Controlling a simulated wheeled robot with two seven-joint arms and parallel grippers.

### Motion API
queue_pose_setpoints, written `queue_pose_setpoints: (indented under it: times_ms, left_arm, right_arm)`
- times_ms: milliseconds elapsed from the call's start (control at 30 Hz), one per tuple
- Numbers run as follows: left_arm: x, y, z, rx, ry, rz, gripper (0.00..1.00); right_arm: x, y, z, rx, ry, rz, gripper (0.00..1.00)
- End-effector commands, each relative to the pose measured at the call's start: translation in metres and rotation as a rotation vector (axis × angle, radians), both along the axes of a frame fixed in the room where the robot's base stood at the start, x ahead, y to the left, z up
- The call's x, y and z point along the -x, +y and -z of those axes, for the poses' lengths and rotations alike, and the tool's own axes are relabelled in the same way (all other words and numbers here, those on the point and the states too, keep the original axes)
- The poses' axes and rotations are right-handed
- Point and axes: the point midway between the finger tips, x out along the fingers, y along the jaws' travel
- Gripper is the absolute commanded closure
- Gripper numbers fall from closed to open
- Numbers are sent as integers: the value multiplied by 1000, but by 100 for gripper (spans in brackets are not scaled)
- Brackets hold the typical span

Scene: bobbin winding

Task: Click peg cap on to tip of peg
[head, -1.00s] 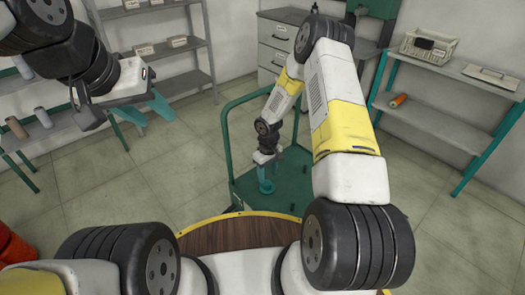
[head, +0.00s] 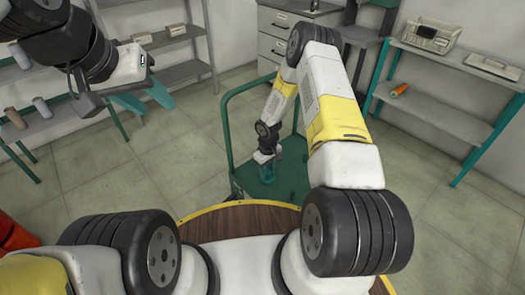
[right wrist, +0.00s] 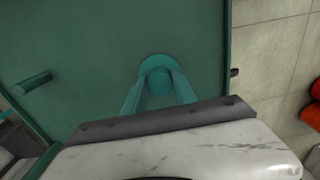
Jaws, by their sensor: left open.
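My right gripper (head: 267,172) reaches down over the green cart (head: 283,183), with its teal fingertips low over the cart's deck. In the right wrist view its two fingers (right wrist: 160,85) stand either side of a teal rounded piece (right wrist: 160,82), with a teal disc (right wrist: 157,62) behind it. This looks like the peg or its cap; I cannot tell which, nor whether the fingers press on it. My left gripper (head: 143,98) is open and empty, raised at the upper left in the head view.
The cart has a green tube handle (head: 226,135) on its left. A shelf at the right (head: 440,110) holds an orange spool (head: 399,90) and a beige device (head: 432,38). Grey shelves with spools (head: 42,107) stand at the left.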

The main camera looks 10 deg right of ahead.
Motion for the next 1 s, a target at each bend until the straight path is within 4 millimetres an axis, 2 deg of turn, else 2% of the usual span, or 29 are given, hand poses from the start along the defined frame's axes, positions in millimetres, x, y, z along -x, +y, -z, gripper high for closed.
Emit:
queue_pose_setpoints:
  times_ms: [33, 133, 367, 800, 1000]
  left_arm:
    - [0, 0, 0, 0, 0, 0, 57]
    - [0, 0, 0, 0, 0, 0, 57]
    - [0, 0, 0, 0, 0, 0, 57]
    - [0, 0, 0, 0, 0, 0, 57]
    - [0, 0, 0, 0, 0, 0, 57]
  right_arm:
    - [0, 0, 0, 0, 0, 0, 80]
    - [0, 0, 0, 0, 0, 0, 100]
    - [-1, 0, -5, 0, -2, 0, 100]
    - [-1, 0, -55, -1, -2, 1, 100]
    - [0, 0, -61, 0, 0, 0, 100]
